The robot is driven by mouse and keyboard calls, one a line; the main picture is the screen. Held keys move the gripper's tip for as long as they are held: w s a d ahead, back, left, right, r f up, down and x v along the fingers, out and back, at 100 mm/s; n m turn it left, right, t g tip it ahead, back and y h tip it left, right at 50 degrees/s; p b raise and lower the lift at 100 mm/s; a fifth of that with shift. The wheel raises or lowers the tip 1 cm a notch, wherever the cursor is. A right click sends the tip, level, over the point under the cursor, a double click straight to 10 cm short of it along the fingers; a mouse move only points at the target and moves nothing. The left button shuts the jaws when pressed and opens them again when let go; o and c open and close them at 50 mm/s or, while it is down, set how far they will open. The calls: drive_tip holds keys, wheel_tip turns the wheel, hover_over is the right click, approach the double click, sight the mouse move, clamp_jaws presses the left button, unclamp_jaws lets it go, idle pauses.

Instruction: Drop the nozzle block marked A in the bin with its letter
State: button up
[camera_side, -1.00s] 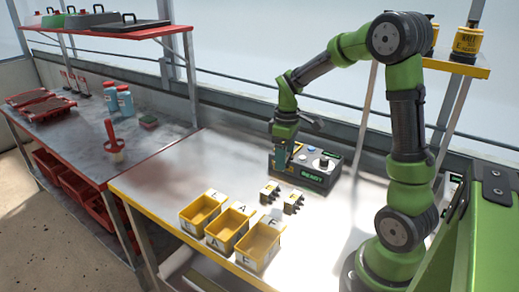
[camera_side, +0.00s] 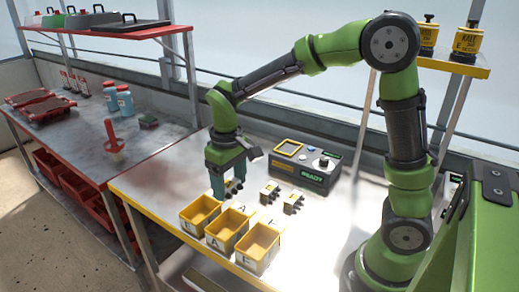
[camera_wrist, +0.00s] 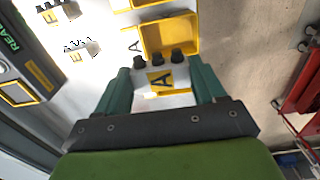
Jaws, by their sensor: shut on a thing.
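My gripper (camera_side: 228,190) is shut on the nozzle block marked A (camera_wrist: 161,80). In the wrist view the block lies between the green fingertips, its yellow A label facing the camera and its dark nozzles pointing away from the palm. In the side view the block is small and mostly hidden by the fingers. The gripper is above the back edge of the yellow bins. The bin marked A (camera_side: 230,225) is the middle of three and looks empty; its A card and yellow interior (camera_wrist: 172,37) also show in the wrist view, just beyond the block.
Two other nozzle blocks, (camera_side: 269,192) and (camera_side: 293,202), stand on the bench. The dark seeder box (camera_side: 311,176) with a READY display is behind them.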

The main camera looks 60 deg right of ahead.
drive_tip(key=shift+f, duration=2)
drive_tip(key=o, duration=1.3)
wheel_tip(320, 180, up, 17)
drive_tip(key=s+f+m+t+y, duration=0.2)
drive_tip(key=s+t, duration=0.5)
drive_tip(key=s, duration=0.6)
drive_tip(key=shift+s+d+f+m, duration=0.25)
drive_tip(key=shift+d+f+m, duration=0.25)
drive_tip(key=shift+m, duration=0.4)
